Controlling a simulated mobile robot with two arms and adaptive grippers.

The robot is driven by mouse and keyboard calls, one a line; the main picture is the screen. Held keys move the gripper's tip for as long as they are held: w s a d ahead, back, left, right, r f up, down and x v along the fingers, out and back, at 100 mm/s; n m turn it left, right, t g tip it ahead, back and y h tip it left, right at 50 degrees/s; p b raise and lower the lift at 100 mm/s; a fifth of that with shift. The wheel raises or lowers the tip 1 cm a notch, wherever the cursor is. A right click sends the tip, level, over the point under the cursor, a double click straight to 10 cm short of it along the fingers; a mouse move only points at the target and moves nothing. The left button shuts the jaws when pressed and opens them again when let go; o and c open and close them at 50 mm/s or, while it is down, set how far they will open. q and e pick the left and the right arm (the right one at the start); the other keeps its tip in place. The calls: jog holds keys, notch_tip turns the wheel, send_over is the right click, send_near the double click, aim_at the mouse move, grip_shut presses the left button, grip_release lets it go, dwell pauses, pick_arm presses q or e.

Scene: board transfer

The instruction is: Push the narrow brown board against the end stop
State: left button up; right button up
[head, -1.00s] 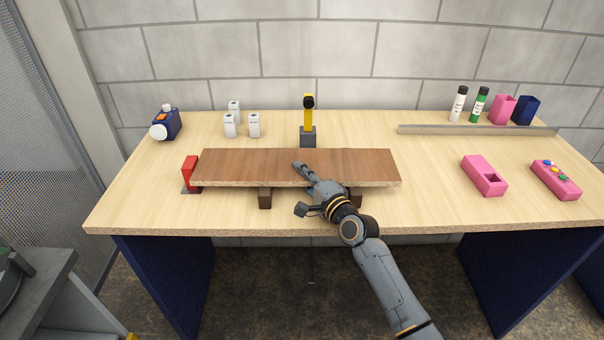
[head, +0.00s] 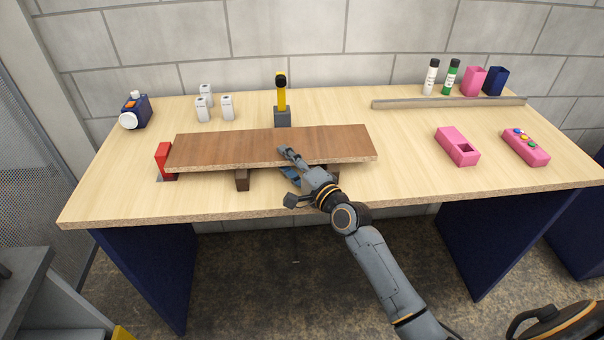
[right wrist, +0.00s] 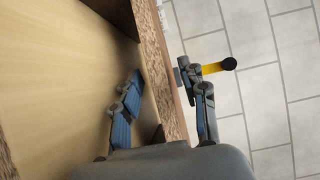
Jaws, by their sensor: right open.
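The narrow brown board (head: 240,146) lies flat across dark support blocks (head: 242,179) on the table. The red end stop (head: 163,157) stands at the board's left end. The two look very close in the head view, and I cannot tell whether they touch. My right gripper (head: 287,162) is open at the board's front edge, right of its middle. One finger is over the top face and the other is below the board. In the right wrist view, the board's edge (right wrist: 155,65) runs between the parted fingers (right wrist: 165,100). My left gripper is not in view.
A yellow-handled tool on a grey block (head: 282,115) stands behind the board. A grey rail (head: 450,103), a pink block (head: 457,146) and a pink button box (head: 525,147) are at the right.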

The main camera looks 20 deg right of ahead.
jog(key=v, duration=0.8)
